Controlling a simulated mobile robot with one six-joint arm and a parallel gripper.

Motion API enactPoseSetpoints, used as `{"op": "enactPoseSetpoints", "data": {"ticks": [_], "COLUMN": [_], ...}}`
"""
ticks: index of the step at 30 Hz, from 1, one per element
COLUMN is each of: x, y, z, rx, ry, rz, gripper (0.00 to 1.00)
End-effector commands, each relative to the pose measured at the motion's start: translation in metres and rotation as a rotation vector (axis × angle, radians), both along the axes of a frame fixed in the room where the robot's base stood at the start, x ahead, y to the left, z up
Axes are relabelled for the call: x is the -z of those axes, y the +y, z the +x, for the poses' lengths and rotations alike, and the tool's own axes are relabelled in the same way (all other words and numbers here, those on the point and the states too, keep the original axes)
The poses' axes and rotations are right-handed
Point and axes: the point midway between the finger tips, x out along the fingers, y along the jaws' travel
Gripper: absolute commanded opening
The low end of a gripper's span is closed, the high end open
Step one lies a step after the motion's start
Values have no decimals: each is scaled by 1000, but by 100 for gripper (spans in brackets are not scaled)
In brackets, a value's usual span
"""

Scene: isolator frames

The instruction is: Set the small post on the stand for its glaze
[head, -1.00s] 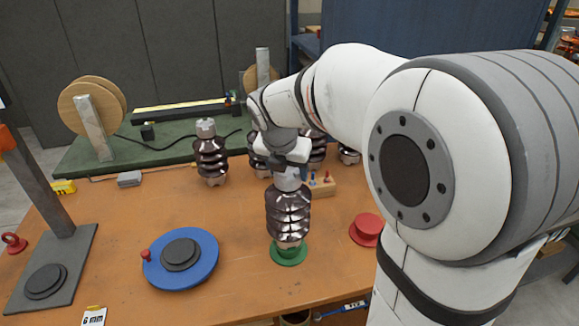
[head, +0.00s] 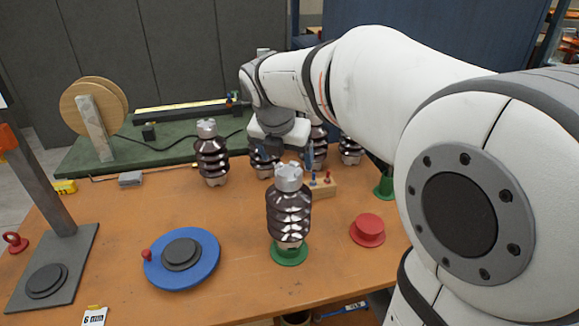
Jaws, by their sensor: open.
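A dark brown ribbed post (head: 289,212) with a pale metal cap stands upright on a green stand (head: 289,254) at the front middle of the table. My gripper (head: 283,147) is open, above and behind this post's cap and apart from it. Its fingers are partly hidden. More brown ribbed posts stand behind: one on the left (head: 211,155), one at the back right (head: 350,150), and others partly hidden behind my gripper. A red stand (head: 368,229) is empty to the right of the front post. Another green stand (head: 384,186) shows partly behind my arm.
A blue turntable (head: 208,262) with a dark disc and red knob lies front left. A grey stand with an upright column (head: 72,255) is at far left. A small wooden block with coloured pegs (head: 322,187) sits behind the front post. Orange tabletop between them is clear.

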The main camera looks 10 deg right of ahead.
Motion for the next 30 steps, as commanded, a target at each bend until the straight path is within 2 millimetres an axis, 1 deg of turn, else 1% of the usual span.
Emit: {"op": "enactPoseSetpoints", "data": {"ticks": [1,3,6,9,13,16,17,20,29,30], "x": [-11,-24,-40,-51,-57,-54,-51,-38,10,17], "y": [3,6,10,12,13,10,9,3,-9,-10], "z": [-4,-8,-14,-18,-22,-31,-35,-52,-116,-124], "rx": [-2,-2,-1,-1,20,117,167,389,1229,1344], "ry": [-4,-4,-2,-1,-3,-21,-29,-64,-170,-180], "rz": [1,2,2,2,10,53,74,170,499,539], "gripper": [80,80,80,80,80,80,80,80,80,80]}}
